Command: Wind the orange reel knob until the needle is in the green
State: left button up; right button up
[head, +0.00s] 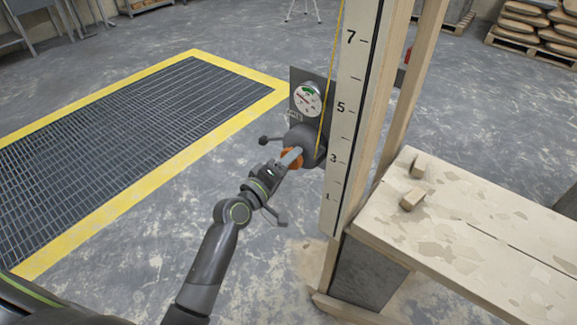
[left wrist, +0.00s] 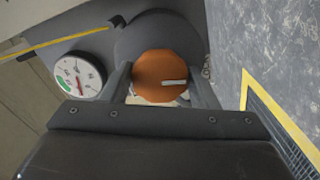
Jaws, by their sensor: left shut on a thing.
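The orange reel knob (head: 290,163) sits on the front of a dark round reel (head: 308,142) beside the tall numbered board. It also shows in the left wrist view (left wrist: 158,72), with a white line across its face. My left gripper (head: 287,158) is shut on the knob, with one finger on each side of it in the wrist view. A white dial (head: 308,98) with a green band is on the dark plate above the reel. The dial also shows in the left wrist view (left wrist: 81,75). My right gripper is out of view.
The tall numbered board (head: 351,110) stands just right of the reel, with a yellow cord running down beside it. A wooden bench (head: 480,245) with small blocks is at the right. A yellow-edged floor grate (head: 120,135) lies left.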

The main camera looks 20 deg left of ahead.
pick_arm(q)
jog(key=shift+f+m, duration=0.1)
jog(key=shift+m, duration=0.6)
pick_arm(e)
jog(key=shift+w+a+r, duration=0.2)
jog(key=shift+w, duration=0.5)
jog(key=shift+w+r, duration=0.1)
pick_arm(q)
jog(key=o, duration=1)
jog(key=b+v, duration=0.1)
jog(key=v, duration=1.6)
jog(key=shift+s+b, duration=0.25)
jog(key=shift+b, duration=0.15)
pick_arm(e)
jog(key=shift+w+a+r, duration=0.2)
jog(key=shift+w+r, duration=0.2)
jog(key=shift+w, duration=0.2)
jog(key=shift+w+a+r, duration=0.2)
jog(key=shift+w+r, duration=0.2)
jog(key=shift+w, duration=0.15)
